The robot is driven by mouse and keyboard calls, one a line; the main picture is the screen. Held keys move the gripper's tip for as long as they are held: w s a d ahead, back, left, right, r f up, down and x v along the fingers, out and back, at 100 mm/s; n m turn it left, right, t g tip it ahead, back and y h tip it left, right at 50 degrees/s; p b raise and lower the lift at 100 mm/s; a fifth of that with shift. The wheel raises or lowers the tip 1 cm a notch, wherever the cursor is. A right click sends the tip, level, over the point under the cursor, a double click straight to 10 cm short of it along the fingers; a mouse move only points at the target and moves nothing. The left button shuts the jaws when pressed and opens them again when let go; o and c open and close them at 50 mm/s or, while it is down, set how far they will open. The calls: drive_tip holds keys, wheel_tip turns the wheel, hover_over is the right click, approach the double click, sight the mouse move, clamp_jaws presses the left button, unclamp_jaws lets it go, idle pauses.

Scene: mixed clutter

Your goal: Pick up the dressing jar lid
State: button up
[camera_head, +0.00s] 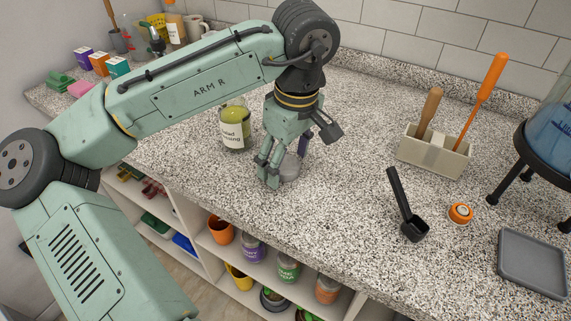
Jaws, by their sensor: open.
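The dressing jar lid appears to be the small grey round piece (290,169) on the speckled counter, partly hidden by my gripper. The dressing jar (234,128), clear with yellow-green contents and a white label, stands upright just left of my gripper. My gripper (286,165) points down with its fingers apart, one on the near left of the grey piece and one behind it to the right. I cannot tell whether a finger touches it.
A beige holder (435,153) with two handled tools, a black scoop (406,208), an orange round item (460,213) and a grey tray (532,263) are on the right. Small boxes (99,63) stand at the far left. The counter's front edge is close below my gripper, above shelves.

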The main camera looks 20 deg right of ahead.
sight(284, 167)
drive_tip(key=shift+c, duration=0.3)
drive_tip(key=c, duration=0.8)
drive_tip(key=shift+r, duration=0.2)
drive_tip(key=shift+r+b, duration=0.3)
drive_tip(key=shift+r, duration=0.35)
drive_tip(key=shift+s+a+r+b, duration=0.1)
drive_tip(key=shift+a+r+b, duration=0.1)
drive_tip(key=shift+r, duration=0.25)
drive_tip(key=shift+s+a+r+b, duration=0.1)
drive_tip(key=shift+a+r+b, duration=0.1)
drive_tip(key=shift+r, duration=0.2)
drive_tip(key=s+a, duration=0.2)
drive_tip(key=a, duration=0.2)
drive_tip(key=s+a+r+b, duration=0.1)
drive_tip(key=s+a, duration=0.2)
drive_tip(key=a, duration=0.1)
drive_tip(key=s+a+b, duration=0.1)
drive_tip(key=s+a, duration=0.1)
drive_tip(key=a, duration=0.3)
drive_tip(key=shift+s+r, duration=0.35)
